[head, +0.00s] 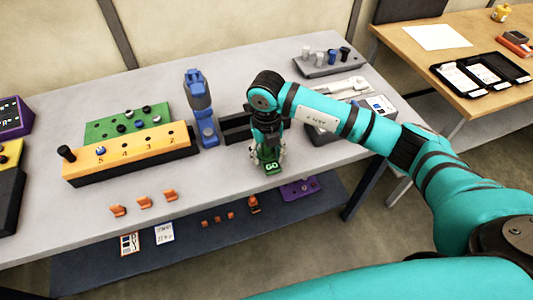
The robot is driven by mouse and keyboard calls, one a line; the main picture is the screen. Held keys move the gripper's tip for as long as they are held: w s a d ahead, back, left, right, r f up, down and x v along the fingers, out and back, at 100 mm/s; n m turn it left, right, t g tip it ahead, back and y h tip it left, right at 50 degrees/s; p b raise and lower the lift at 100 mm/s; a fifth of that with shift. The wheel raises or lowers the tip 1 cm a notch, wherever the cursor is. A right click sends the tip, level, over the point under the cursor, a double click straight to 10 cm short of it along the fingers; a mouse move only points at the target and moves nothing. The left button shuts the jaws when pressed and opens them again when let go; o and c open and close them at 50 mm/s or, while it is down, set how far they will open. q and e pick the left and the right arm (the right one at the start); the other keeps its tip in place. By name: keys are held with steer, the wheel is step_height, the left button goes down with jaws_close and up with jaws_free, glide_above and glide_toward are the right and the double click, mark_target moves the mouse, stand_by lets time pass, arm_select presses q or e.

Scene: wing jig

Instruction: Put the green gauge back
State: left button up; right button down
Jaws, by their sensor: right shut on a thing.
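The green gauge (271,168), marked "GO", is at the tips of my right gripper (268,155), near the middle of the grey table (215,180). The gripper points down and is shut on the gauge. I cannot tell whether the gauge touches the table top. A black slotted block (236,130) stands just left of and behind the gripper, which with the arm hides part of it. My left gripper is not in view.
A blue upright tool (203,110) stands left of the black block. An orange numbered block (130,160) and a green board (100,128) are further left. Orange clips (144,202) lie in front. A grey device (380,105) and a peg tray (325,66) are behind my right arm.

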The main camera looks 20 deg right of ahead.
steer(key=shift+f, duration=0.8)
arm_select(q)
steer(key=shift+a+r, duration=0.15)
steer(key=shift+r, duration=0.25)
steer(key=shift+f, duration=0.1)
arm_select(e)
steer(key=shift+f, duration=0.1)
steer(key=c, duration=0.7)
jaws_free()
steer(key=shift+f, duration=0.1)
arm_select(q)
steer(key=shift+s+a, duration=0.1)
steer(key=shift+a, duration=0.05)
arm_select(e)
steer(key=shift+o, duration=0.2)
steer(key=shift+r+p, duration=0.3)
steer(key=shift+r+b, duration=0.3)
steer(key=shift+b, duration=0.05)
arm_select(q)
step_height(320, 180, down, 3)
steer(key=b, duration=0.2)
steer(key=shift+b, duration=0.4)
arm_select(e)
step_height(320, 180, up, 11)
steer(key=shift+r, duration=0.1)
